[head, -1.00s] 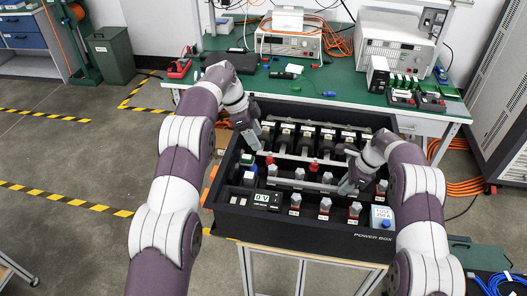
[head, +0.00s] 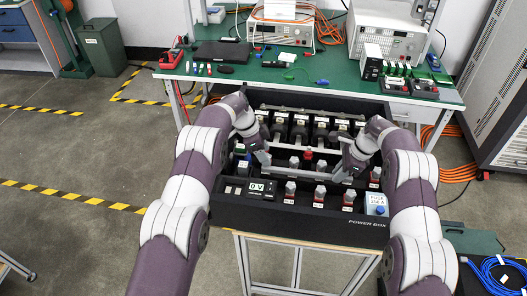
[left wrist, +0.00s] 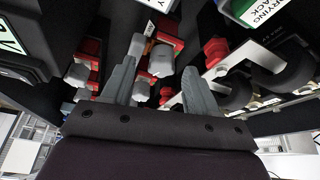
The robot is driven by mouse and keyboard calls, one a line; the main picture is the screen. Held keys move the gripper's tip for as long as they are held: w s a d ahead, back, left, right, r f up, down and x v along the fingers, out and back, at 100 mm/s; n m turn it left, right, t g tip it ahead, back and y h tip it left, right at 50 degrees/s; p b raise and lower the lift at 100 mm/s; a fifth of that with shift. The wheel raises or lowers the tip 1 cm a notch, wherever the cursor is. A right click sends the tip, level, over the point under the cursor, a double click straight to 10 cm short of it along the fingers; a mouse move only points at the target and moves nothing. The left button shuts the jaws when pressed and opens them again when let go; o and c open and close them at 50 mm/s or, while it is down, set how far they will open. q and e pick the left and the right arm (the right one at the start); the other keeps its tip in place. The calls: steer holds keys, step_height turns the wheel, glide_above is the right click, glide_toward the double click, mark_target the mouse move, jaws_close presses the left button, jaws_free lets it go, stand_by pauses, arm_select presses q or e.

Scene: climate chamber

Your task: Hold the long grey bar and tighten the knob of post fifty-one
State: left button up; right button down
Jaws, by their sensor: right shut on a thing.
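The long grey bar (head: 305,172) lies across the middle of the black power box. My right gripper (head: 341,176) is shut at its right end; the fingers hide the contact. My left gripper (head: 264,161) is above the left part of the box, near the bar's left end. In the left wrist view its fingers (left wrist: 163,58) are open and apart, with a grey knob (left wrist: 161,62) on a red base between them in the picture. I cannot tell how near that knob is. The post numbers are too small to read, so post fifty-one cannot be made out.
The power box (head: 300,222) has a front row of grey-knobbed posts (head: 290,190), a display (head: 262,187) and a back row of black units (head: 300,127). Another grey bar (head: 310,150) lies behind. A green bench (head: 215,80) with instruments stands beyond.

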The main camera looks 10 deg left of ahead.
arm_select(q)
steer(key=c, duration=0.9)
steer(key=shift+m+g, duration=0.4)
steer(key=shift+m, duration=0.4)
steer(key=shift+c, duration=0.2)
steer(key=o, duration=1)
steer(key=shift+o, duration=0.3)
steer(key=v, duration=1.2)
steer(key=shift+s+r, duration=0.1)
